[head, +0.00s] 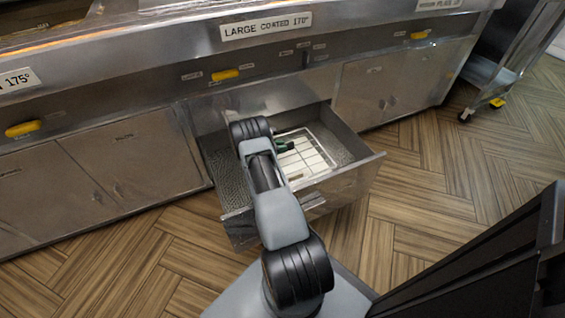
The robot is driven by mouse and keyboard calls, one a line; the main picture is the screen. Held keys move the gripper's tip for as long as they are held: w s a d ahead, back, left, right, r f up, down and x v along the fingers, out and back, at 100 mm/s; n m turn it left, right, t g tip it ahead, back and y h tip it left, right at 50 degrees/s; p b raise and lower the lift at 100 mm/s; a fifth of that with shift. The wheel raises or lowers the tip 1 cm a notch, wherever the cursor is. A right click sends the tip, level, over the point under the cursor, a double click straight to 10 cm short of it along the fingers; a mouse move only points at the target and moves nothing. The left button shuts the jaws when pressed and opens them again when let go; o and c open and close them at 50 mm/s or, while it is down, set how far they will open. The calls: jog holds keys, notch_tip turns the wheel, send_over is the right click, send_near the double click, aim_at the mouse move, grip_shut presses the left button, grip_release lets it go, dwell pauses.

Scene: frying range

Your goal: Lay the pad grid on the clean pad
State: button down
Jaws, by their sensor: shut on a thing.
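The pad grid (318,157) is a pale wire rack inside the open drawer under the range. It looks nearly flat, and whether it touches what lies beneath is hard to tell. My gripper (285,147) is at the grid's left part, mostly behind my arm, and is shut on the grid. The fingertips are small and dark, with a hint of green. A white surface shows through the grid's bars; I cannot tell for sure if it is the clean pad.
The open drawer (372,163) has speckled grey inner surfaces. The steel range front has a "LARGE COATED 170°" label (266,26), closed cabinet doors (130,160) and yellow handles (225,75). A wheeled rack (500,65) stands at upper right. The wood floor (450,190) at right is clear.

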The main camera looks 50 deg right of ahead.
aim_at(281, 157)
jog(key=shift+f+b, duration=1)
jog(key=shift+f, duration=2.1)
jog(key=c, duration=1)
grip_release()
jog(key=shift+c, duration=0.2)
